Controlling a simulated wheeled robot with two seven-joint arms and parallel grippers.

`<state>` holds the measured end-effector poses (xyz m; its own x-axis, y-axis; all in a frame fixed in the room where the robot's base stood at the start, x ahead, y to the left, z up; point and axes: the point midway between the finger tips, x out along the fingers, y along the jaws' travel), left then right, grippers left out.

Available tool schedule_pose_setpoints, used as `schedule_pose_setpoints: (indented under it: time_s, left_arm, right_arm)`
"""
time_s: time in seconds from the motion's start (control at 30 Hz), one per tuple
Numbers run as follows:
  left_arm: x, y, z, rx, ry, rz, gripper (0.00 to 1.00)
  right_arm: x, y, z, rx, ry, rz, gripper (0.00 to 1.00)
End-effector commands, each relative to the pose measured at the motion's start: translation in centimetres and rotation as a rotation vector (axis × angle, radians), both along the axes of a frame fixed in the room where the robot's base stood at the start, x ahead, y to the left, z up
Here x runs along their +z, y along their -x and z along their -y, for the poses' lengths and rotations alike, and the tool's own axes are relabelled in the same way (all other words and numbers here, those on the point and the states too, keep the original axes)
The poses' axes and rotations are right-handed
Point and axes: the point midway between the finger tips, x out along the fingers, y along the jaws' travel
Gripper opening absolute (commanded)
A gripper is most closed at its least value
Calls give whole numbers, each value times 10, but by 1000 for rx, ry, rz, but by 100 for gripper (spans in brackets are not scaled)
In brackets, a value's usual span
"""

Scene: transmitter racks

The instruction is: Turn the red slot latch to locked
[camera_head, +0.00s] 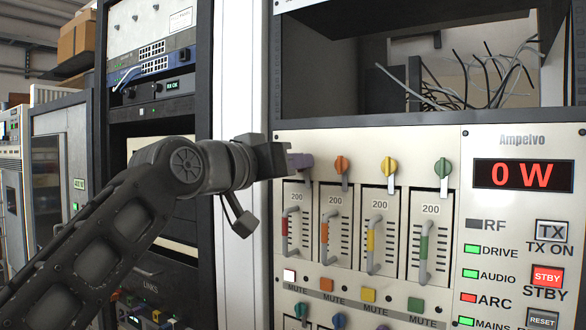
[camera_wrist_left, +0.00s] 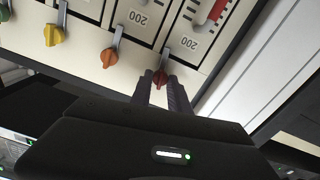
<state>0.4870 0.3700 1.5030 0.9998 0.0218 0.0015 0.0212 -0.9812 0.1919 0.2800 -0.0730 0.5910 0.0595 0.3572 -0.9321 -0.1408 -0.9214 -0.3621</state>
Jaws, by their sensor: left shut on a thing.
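The red slot latch (camera_wrist_left: 160,78) is the end one in a row of coloured latches, above the slot with the red-striped handle (camera_head: 286,234). In the wrist view its red knob sits between the two fingers of my left gripper (camera_wrist_left: 161,88), which is shut on it. Its grey lever extends from the knob over the edge of the slot. In the head view my left gripper (camera_head: 300,162) reaches the panel from the left and hides the red knob.
The orange (camera_head: 342,164), yellow (camera_head: 389,166) and green (camera_head: 442,168) latches stand to the right, levers pointing down. Handled modules fill the slots below. An open bay with loose wires (camera_head: 480,80) is above. A display (camera_head: 523,175) reads 0 W.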

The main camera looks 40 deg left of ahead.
Motion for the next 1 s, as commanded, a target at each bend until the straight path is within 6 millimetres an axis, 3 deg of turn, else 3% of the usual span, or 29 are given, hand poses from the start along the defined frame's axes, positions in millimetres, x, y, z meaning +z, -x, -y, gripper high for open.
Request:
schedule_pose_setpoints:
  time_s: [0.3, 0.87, 0.9, 1.0]
  left_arm:
    - [-4, -1, 1, -2, -170, -12, 0]
    - [-4, -1, 1, -3, -210, -14, 0]
    - [-4, -1, 1, -3, -210, -14, 24]
    - [-3, -1, 1, -1, -209, -12, 32]
  right_arm:
    - [-5, 0, 0, 0, 0, 0, 36]
    - [-5, 0, 0, 0, 0, 0, 36]
    - [-5, 0, 0, 0, 0, 0, 36]
    - [-5, 0, 0, 0, 0, 0, 36]
